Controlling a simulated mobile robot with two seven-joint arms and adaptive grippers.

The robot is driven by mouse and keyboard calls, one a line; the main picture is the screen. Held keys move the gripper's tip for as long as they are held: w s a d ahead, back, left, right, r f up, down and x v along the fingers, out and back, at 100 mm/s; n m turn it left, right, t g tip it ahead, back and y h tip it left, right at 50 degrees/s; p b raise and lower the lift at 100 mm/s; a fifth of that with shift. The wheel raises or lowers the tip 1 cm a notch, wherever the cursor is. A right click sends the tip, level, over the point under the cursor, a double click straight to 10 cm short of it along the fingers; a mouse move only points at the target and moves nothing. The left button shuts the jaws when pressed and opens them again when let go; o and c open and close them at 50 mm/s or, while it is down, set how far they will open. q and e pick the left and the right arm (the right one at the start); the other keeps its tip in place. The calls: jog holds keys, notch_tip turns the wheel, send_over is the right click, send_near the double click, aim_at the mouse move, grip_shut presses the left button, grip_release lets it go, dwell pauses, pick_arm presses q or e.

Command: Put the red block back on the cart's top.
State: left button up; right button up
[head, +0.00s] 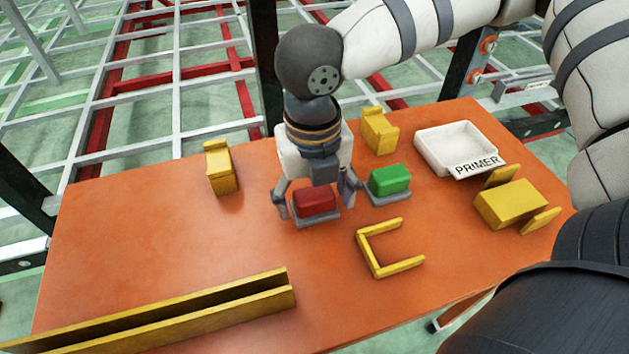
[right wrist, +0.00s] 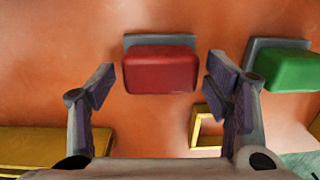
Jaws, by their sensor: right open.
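The red block (head: 316,201) sits on a small grey base on the orange cart top (head: 130,235), near its middle. It also shows in the right wrist view (right wrist: 160,70), with the grey base behind it. My right gripper (head: 317,206) is open and points down over the red block. Its fingers stand one on each side of the block, and the right wrist view shows gaps between them and it (right wrist: 160,88). My left gripper is not in view.
A green block (head: 390,179) on its own grey base is close on the right. A yellow U-shaped frame (head: 375,262) lies in front. A white PRIMER tray (head: 427,154) and yellow holders (head: 510,204) stand right. A long yellow channel (head: 160,314) runs along the front left.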

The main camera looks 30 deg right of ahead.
aim_at(314, 199)
notch_tip(314, 199, up, 12)
jog(key=shift+s+a+f, duration=0.15)
jog(key=shift+a, duration=0.05)
dwell(0.4)
